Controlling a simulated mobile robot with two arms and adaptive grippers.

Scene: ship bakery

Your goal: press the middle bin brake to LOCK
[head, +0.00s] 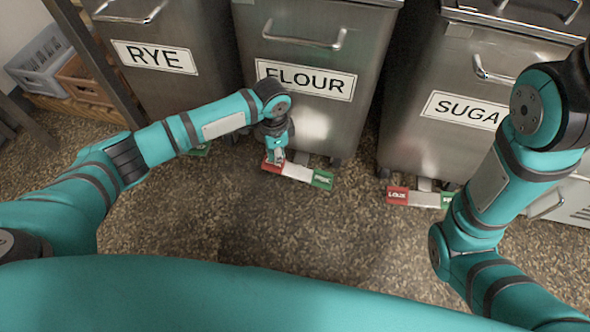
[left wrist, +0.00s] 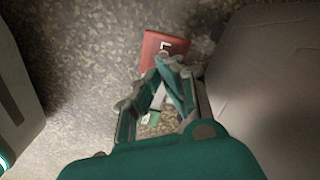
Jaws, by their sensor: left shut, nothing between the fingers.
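The middle bin, labelled FLOUR (head: 333,82), stands between the RYE and SUGAR bins. Its brake pedal (head: 297,172) is a bar low at the bin's front foot, with a red end at left and a green end at right. My left gripper (head: 277,160) is shut and empty, pointing down at the red end, with its tips touching it or just above it. My right gripper is not in view.
The RYE bin (head: 170,90) stands at left and the SUGAR bin (head: 440,135) at right. The SUGAR bin has a similar red and green pedal (head: 420,197). Crates (head: 42,60) stand at far left. The speckled floor (head: 290,225) in front is clear.

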